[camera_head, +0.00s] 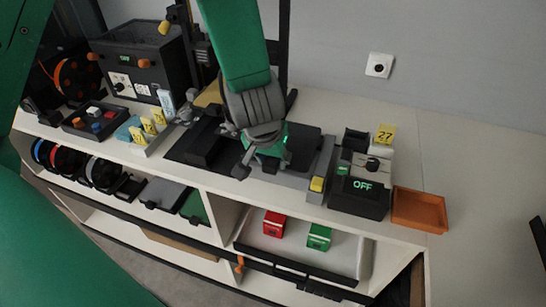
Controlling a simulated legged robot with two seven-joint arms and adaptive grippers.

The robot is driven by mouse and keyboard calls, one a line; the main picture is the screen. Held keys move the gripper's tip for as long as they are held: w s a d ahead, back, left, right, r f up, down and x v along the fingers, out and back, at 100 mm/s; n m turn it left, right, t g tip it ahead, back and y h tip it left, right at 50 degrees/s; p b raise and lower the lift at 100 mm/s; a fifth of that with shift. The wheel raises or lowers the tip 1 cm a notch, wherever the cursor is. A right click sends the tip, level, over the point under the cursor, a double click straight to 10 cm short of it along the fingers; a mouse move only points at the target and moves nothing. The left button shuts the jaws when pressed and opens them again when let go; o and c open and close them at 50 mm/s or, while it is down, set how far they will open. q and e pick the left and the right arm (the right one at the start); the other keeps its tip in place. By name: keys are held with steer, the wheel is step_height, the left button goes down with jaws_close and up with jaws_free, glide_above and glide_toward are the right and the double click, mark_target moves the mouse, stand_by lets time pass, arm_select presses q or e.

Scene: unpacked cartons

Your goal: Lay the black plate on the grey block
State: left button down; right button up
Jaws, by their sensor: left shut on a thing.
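My left gripper (252,158) reaches down from the green arm at the top middle and is shut on the black plate (304,143). The plate's right part shows beside the gripper. The grip itself is partly hidden by the fingers. A grey block-like surface (290,180) shows below and in front of the plate. I cannot tell whether the plate touches it. My right gripper is not seen.
A black fixture (201,146) stands left of the gripper. A grey rail with a yellow button (317,184) and a black device reading OFF (360,192) stand to the right. An orange tray (419,209) lies farther right.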

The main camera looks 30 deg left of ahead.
arm_select(q)
steer(key=shift+f, duration=0.15)
steer(key=shift+f+b, duration=0.85)
steer(key=shift+f, duration=0.2)
steer(key=c, duration=1.1)
jaws_free()
steer(key=shift+o, duration=0.2)
steer(key=shift+r, duration=0.1)
steer(key=shift+r, duration=0.1)
steer(key=shift+r+p, duration=1.5)
steer(key=shift+p, duration=0.6)
